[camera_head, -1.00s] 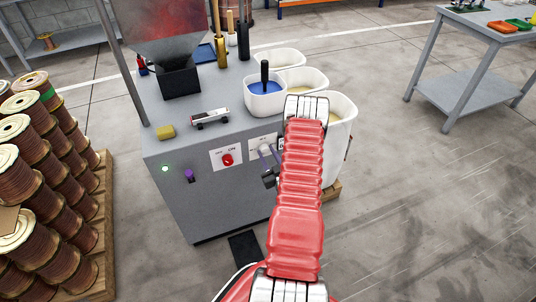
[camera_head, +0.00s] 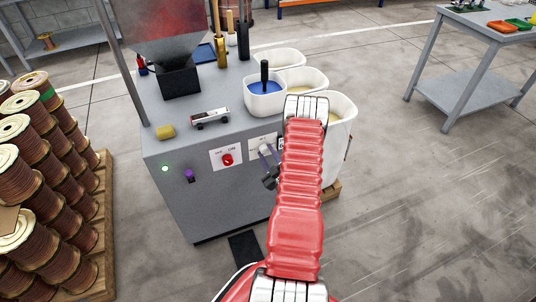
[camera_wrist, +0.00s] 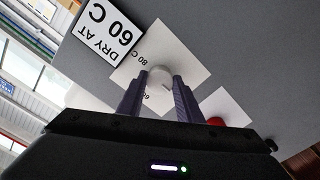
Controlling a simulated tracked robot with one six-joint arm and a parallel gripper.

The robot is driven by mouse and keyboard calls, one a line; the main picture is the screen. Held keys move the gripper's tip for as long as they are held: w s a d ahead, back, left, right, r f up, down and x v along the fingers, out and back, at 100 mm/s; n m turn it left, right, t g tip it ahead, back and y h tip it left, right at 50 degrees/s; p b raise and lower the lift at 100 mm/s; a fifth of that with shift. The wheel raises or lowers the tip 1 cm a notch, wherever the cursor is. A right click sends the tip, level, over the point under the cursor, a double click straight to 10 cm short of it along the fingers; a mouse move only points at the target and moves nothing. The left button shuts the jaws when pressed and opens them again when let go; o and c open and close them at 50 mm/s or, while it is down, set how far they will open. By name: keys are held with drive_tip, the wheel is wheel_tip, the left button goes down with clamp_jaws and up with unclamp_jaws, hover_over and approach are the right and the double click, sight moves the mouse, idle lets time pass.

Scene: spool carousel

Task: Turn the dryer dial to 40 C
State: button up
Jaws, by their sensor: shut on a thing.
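The dryer dial (camera_wrist: 160,72) is a pale round knob on a white plate (camera_wrist: 178,50) in the wrist view. The plate carries the marks "80 C" and a partly hidden "60", upside down in this view. My gripper (camera_wrist: 163,78) has its two purple fingers shut on the knob, one on each side. Which mark the dial points to cannot be made out. In the head view, my gripper (camera_head: 268,156) is at the front of the grey dryer cabinet (camera_head: 215,205). The dial's plate (camera_head: 257,140) is partly hidden there by the gripper and arm.
A card reading "DRY AT 60 C" (camera_wrist: 104,33) is beside the dial plate. A red OFF/ON switch (camera_head: 227,159) is left of the dial. White bins (camera_head: 342,118) stand at the cabinet's right.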

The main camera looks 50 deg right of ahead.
drive_tip(key=shift+s+f, duration=0.1)
drive_tip(key=shift+f, duration=0.05)
drive_tip(key=o, duration=0.7)
drive_tip(key=shift+c, duration=0.2)
drive_tip(key=o, duration=0.4)
drive_tip(key=v, duration=1.3)
drive_tip(key=shift+s+a, duration=0.2)
drive_tip(key=shift+s, duration=0.05)
